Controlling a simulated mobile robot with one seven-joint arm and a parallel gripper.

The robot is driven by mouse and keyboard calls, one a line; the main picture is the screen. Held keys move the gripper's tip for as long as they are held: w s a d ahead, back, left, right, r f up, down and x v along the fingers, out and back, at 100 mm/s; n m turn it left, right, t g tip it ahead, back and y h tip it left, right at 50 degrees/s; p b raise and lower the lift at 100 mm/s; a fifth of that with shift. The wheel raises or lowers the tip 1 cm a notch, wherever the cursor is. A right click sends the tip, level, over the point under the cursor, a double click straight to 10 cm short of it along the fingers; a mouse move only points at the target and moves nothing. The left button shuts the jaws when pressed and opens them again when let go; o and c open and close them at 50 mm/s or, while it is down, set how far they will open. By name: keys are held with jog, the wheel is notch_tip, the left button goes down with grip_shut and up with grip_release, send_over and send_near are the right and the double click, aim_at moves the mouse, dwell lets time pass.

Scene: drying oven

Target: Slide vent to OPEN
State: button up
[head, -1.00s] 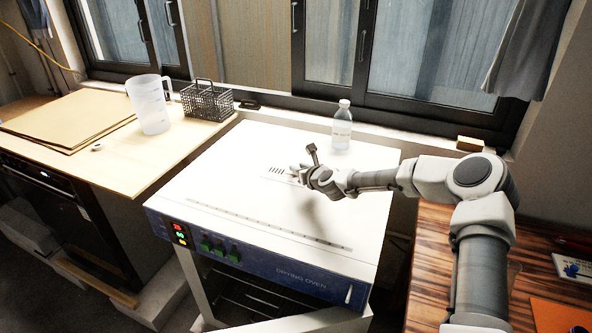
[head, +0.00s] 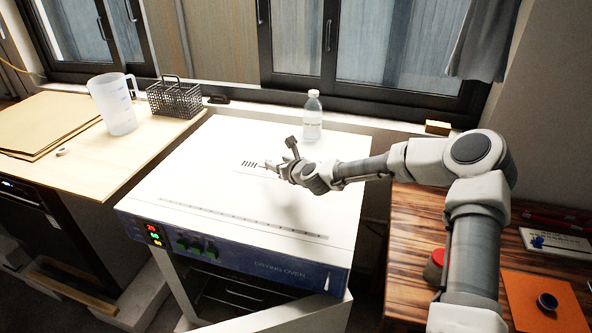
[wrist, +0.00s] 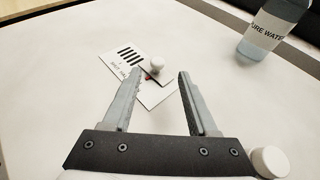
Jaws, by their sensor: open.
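The vent (wrist: 133,62) is a small white plate with black slots on top of the white drying oven (head: 200,165). In the head view its slots (head: 249,163) lie just left of my gripper. A pale round knob (wrist: 157,64) stands at the right end of the slots in the wrist view, with a small red mark beside it. My gripper (wrist: 160,85) is open and empty. Its fingers point at the knob, which shows between and beyond the fingertips. I cannot tell whether either finger touches it. In the head view my gripper (head: 272,166) is low over the oven top.
A water bottle (head: 312,118) stands at the back of the oven top, and also shows at upper right in the wrist view (wrist: 268,30). A jug (head: 114,105) and a wire basket (head: 175,99) stand on the left bench. The oven top's front is clear.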

jog(key=v, duration=1.3)
jog(key=shift+f, duration=0.1)
